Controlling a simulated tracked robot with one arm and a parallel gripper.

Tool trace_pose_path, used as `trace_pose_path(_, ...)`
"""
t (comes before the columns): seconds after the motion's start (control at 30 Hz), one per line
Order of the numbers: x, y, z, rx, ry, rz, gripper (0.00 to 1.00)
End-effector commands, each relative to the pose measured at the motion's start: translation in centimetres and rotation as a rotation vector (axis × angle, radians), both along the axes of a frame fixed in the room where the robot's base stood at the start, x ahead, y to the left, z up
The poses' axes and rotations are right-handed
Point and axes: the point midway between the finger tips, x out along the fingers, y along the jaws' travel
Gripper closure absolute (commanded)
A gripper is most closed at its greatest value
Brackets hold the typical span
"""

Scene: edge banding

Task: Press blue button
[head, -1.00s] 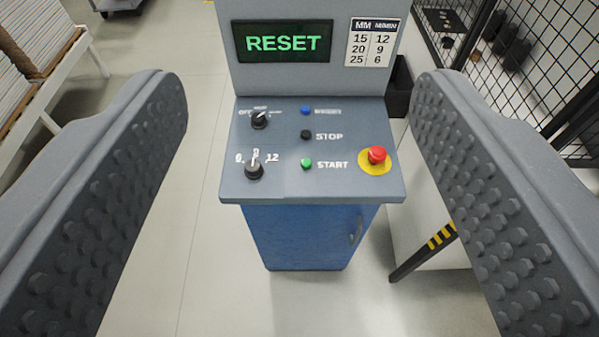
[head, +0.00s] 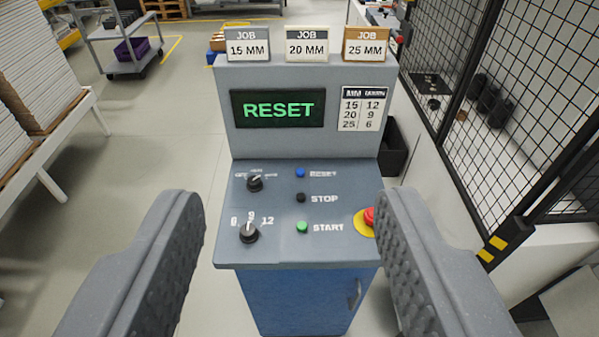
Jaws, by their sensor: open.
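The blue button (head: 300,173) is small and round, at the top of the button column on the grey control panel (head: 275,262). Its label to the right is blurred. Below it are a black STOP button (head: 300,198) and a green START button (head: 302,227). My gripper (head: 290,220) is open and empty, its two ridged fingers in the lower part of the view, either side of the panel. No finger visibly touches the blue button.
Two black rotary knobs (head: 249,233) sit left of the buttons. The screen (head: 277,109) reads RESET. Job cards (head: 307,42) stand on top of the console. A black mesh fence (head: 490,90) is at right, and a rack of stacked boards (head: 50,165) at left. Floor between rack and console is clear.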

Motion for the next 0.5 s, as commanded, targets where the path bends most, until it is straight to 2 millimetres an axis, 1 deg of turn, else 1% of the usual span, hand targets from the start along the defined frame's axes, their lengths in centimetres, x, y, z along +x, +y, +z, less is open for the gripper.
trace_pose_path(0.03,0.0,0.0,0.0,0.0,0.0,0.0,0.67)
trace_pose_path(0.07,0.0,0.0,0.0,0.0,0.0,0.0,0.75)
trace_pose_path(0.1,0.0,0.0,0.01,0.0,0.0,0.0,0.86)
trace_pose_path(0.13,0.0,0.0,0.01,0.0,0.0,0.0,0.94)
trace_pose_path(0.17,0.0,0.0,0.0,0.0,0.0,0.0,1.0)
trace_pose_path(0.5,0.0,0.0,0.0,0.0,0.0,0.0,1.0)
